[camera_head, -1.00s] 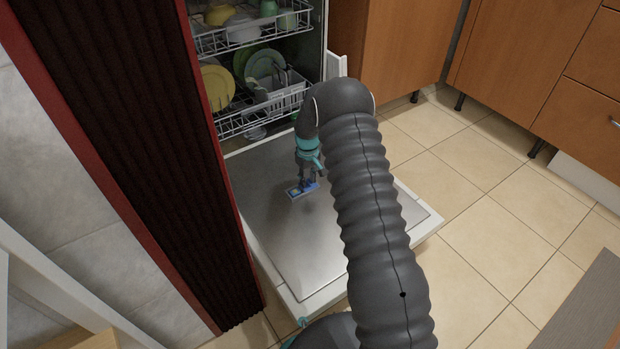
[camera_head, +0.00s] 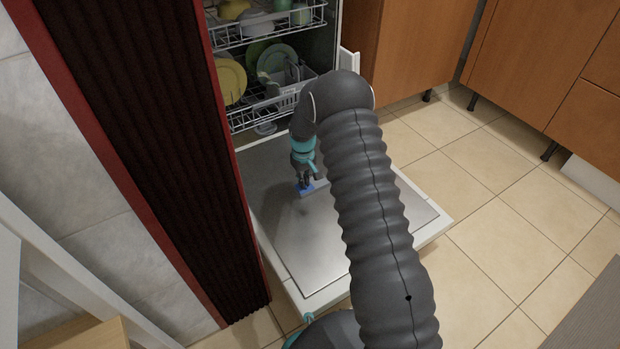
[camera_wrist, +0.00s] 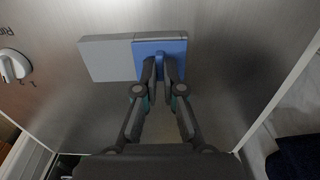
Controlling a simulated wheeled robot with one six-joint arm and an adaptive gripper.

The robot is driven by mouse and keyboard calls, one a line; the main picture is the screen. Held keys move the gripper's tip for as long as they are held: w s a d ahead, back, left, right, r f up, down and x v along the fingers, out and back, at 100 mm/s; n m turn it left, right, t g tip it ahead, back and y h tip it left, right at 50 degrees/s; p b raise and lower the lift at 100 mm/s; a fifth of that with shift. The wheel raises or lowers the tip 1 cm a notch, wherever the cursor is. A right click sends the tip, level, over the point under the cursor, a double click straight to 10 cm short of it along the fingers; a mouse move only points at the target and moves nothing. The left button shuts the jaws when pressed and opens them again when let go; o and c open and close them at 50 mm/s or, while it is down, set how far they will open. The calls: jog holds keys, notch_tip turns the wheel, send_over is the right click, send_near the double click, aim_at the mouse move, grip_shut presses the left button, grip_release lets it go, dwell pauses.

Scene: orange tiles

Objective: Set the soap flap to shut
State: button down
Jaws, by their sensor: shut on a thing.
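The soap flap (camera_wrist: 150,50) is a blue square piece at the right end of a light grey rectangular plate (camera_wrist: 105,60) in the wrist view. A raised blue tab stands on its front part. My gripper (camera_wrist: 163,72) is shut on this tab, and its fingers hide part of it. In the head view the blue flap (camera_head: 305,190) is small, under my gripper (camera_head: 304,182), on the inner face of the lowered dishwasher door (camera_head: 300,240). I cannot tell whether the flap is fully shut.
A white round knob (camera_wrist: 14,66) with lettering beside it is left of the plate. The lower rack (camera_head: 270,112) with plates and the upper rack (camera_head: 265,22) stand behind the door. A dark pleated panel (camera_head: 150,150) is close on the left. Tiled floor (camera_head: 500,220) is clear on the right.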

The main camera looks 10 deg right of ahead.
jog(key=c, duration=1.3)
grip_release()
jog(key=shift+s+a, duration=0.1)
jog(key=shift+a, duration=0.15)
jog(key=shift+d, duration=0.1)
jog(key=shift+r, duration=0.5)
notch_tip(320, 180, up, 11)
